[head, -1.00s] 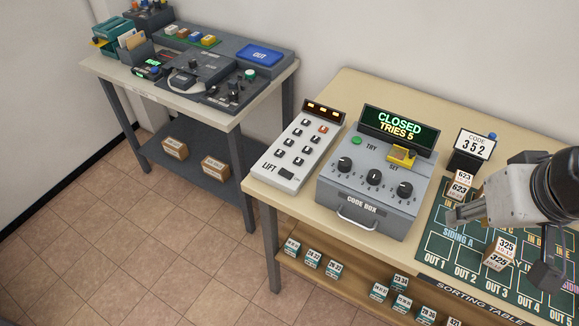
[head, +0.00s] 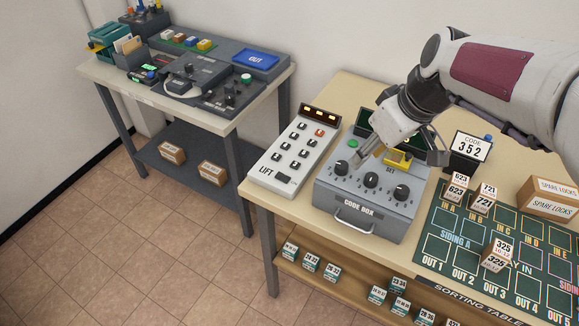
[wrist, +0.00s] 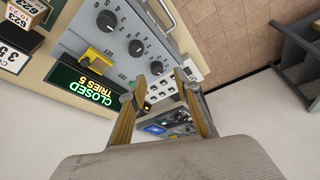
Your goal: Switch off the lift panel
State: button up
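The lift panel (head: 275,163) is a white slanted box at the left end of the tan table. It has several dark keys, one orange-red key (head: 320,132), a dark display with lit orange marks (head: 319,114) and a black switch (head: 283,179) beside the LIFT label. My gripper (head: 400,158) is open and empty above the code box, to the right of the lift panel. In the wrist view, the lift panel (wrist: 163,90) shows partly between the open fingers of my gripper (wrist: 157,88), beyond the fingertips.
The grey code box (head: 360,196) with several dials, a green button (head: 353,143) and a yellow part stands right beside the lift panel. A code sign (head: 472,147), small numbered blocks and a green sorting mat (head: 450,243) lie farther right. A second table (head: 170,98) stands left across a gap.

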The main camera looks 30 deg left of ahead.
aim_at(283, 176)
jog(key=a+f+n+g, duration=0.1)
jog(key=a+f+n, duration=0.1)
jog(key=a+f, duration=0.3)
jog(key=a+f+n+g, duration=0.1)
jog(key=a+f+n, duration=0.2)
jog(key=a, duration=0.8)
notch_tip(283, 176, down, 2)
jog(key=shift+w+a+f+y, duration=0.1)
jog(key=shift+w+a+y, duration=0.1)
jog(key=shift+w+y, duration=0.15)
jog(key=shift+f, duration=0.1)
jog(key=shift+x, duration=3.8)
grip_shut()
